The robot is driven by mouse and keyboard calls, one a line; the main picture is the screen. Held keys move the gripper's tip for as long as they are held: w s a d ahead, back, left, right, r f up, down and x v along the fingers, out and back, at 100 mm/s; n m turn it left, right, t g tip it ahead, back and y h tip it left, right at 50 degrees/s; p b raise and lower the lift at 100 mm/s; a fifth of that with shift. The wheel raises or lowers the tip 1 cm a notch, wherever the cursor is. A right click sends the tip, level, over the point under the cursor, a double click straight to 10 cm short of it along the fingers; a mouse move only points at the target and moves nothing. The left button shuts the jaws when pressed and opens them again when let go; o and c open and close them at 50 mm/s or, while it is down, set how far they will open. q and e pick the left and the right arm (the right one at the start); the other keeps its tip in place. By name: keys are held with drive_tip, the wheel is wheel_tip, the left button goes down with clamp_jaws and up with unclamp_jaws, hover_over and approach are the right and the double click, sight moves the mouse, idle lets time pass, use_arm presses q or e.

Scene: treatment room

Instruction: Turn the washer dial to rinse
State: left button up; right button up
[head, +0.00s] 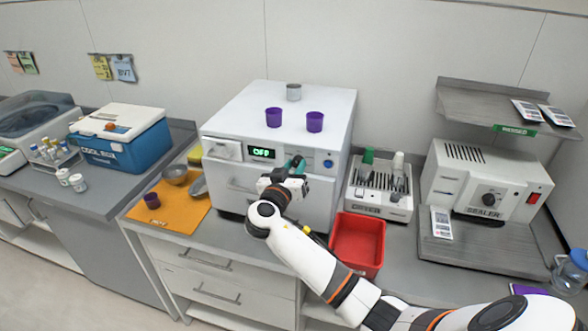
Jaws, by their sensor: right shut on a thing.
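The white washer (222,185) stands on the counter in the middle of the head view. Its green display (264,152) reads OFF. A round blue button (328,164) sits at the right of its front panel. My right gripper (295,164) is at the panel between the display and the blue button, its teal fingertips against the front. It is shut on the dial, which the fingers hide, so its pointer and markings cannot be read. My left gripper is out of view.
A red bin (357,245) stands to the right, close to my right arm. An orange mat (172,216) with metal bowls (174,175) lies to the left.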

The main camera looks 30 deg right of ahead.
drive_tip(key=shift+f+n+b, duration=0.2)
drive_tip(key=shift+n+b, duration=0.35)
drive_tip(key=shift+n, duration=0.45)
drive_tip(key=n, duration=0.2)
drive_tip(key=shift+n+b, duration=0.35)
drive_tip(key=shift+n, duration=0.05)
drive_tip(key=n, duration=0.2)
drive_tip(key=shift+n+t, duration=0.3)
drive_tip(key=shift+n, duration=2)
drive_tip(key=o, duration=1)
drive_tip(key=shift+c, duration=0.2)
